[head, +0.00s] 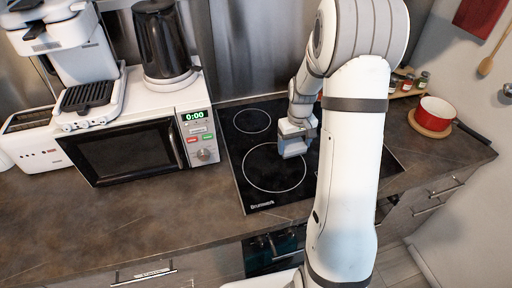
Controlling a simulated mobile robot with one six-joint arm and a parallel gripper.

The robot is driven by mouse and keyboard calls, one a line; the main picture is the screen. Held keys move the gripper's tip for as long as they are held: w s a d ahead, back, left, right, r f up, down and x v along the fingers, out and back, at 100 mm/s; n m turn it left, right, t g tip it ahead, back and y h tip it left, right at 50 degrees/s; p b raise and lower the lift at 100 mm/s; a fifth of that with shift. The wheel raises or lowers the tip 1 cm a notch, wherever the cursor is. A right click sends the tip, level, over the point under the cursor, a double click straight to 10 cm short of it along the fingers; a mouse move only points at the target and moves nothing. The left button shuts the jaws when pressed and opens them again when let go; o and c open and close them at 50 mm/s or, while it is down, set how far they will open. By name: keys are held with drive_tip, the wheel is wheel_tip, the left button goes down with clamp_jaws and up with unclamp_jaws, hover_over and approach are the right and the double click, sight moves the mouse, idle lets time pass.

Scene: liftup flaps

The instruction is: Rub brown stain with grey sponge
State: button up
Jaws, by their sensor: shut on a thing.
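My gripper (296,138) is over the black cooktop (240,160), near the right edge of the large front-left ring. It is shut on a grey block at its tip, which looks like the grey sponge (293,149). The sponge is at or just above the glass; I cannot tell whether it touches. No brown stain shows in this view. My arm hides much of the right side of the cooktop.
A white microwave (125,150) stands left of the cooktop, with a black kettle (162,40) and a white coffee machine (70,55) on it. A red pot (433,112) sits at the right. The front counter (130,215) is clear.

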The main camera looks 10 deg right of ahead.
drive_tip(key=shift+s+r, duration=0.15)
drive_tip(key=shift+r, duration=0.4)
drive_tip(key=shift+r+p, duration=1.55)
drive_tip(key=shift+r, duration=0.7)
